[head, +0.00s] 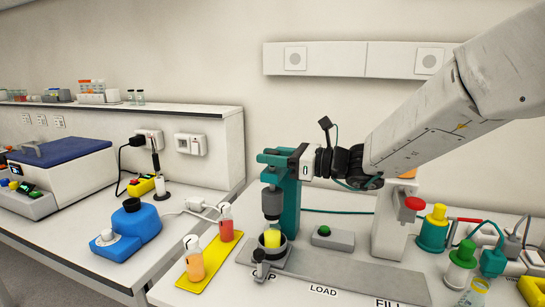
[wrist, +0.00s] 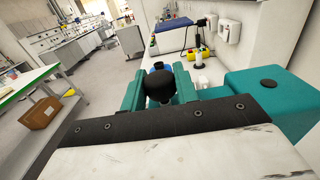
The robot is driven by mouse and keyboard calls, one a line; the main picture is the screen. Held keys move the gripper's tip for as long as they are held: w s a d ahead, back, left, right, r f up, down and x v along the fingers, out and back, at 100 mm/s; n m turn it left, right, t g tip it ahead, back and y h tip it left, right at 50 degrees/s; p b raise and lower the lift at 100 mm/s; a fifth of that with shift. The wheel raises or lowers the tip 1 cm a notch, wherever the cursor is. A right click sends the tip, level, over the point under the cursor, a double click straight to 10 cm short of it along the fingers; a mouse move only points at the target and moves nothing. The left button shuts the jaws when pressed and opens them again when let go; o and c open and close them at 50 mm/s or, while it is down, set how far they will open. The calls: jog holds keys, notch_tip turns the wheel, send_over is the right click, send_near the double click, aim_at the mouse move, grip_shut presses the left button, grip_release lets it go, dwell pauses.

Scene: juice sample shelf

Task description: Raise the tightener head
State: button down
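The tightener is a teal press (head: 291,205) in the head view. Its grey head (head: 271,202) hangs just above a yellow-capped bottle (head: 272,238) in a dark round holder (head: 268,252); whether its lower tip touches the cap is unclear. My gripper (head: 272,158) is level with the top of the press, reaching in from the right. In the wrist view a black ball knob (wrist: 160,87) sits between my teal fingers, which appear to press on both its sides. The knob is hidden in the head view. The teal body also shows at right in the wrist view (wrist: 268,98).
Orange (head: 194,260) and red-pink (head: 226,222) bottles stand on a yellow strip (head: 210,264) at left. A red button post (head: 411,207) and yellow- and green-capped bottles are at right. A grey plate (head: 345,275) in front looks clear.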

jog(key=shift+r, duration=1.7)
jog(key=c, duration=1.1)
grip_release()
jog(key=shift+d, duration=0.2)
jog(key=v, duration=0.7)
jog(key=shift+s+d, duration=0.1)
jog(key=shift+d, duration=0.1)
